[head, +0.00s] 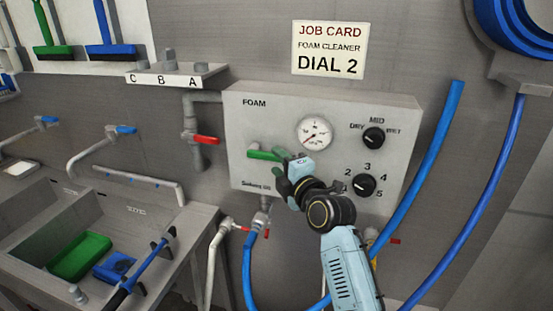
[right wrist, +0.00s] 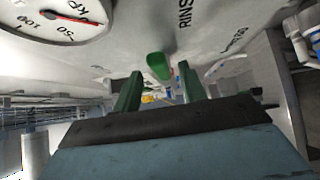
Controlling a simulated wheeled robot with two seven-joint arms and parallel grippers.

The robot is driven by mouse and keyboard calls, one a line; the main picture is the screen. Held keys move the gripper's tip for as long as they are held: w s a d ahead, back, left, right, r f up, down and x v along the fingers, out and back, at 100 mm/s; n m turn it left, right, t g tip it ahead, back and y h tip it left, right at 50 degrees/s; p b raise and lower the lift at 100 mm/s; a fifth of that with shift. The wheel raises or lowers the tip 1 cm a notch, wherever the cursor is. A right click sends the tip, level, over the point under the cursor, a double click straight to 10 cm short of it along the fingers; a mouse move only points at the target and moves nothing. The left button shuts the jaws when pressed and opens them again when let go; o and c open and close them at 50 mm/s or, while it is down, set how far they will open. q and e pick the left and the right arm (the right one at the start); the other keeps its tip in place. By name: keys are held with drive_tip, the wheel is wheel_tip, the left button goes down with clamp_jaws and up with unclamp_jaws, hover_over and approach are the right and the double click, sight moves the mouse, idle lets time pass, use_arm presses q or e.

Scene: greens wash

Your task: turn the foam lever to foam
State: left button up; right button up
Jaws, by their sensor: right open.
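The foam lever (head: 262,154) is a green handle on the front of the grey FOAM box (head: 240,112), left of the dials and below the gauge. It points roughly level to the left in the head view. My right gripper (head: 281,171) is close to the lever's right part and partly hides it. In the right wrist view the green lever end (right wrist: 160,66) shows ahead, between the two dark green fingers of the open right gripper (right wrist: 160,88). I cannot tell whether they touch it. The lettering around the lever is mostly hidden in the head view. My left gripper is not in view.
A pressure gauge (head: 314,133) and two black dials, upper (head: 374,138) and lower (head: 364,185), sit on the box. A red-handled valve (head: 204,139) is to its left. A blue hose (head: 441,150) runs at right. A sink (head: 140,228) stands at lower left.

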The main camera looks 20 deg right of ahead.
drive_tip(key=shift+w+a, duration=0.15)
drive_tip(key=shift+w, duration=0.65)
clamp_jaws()
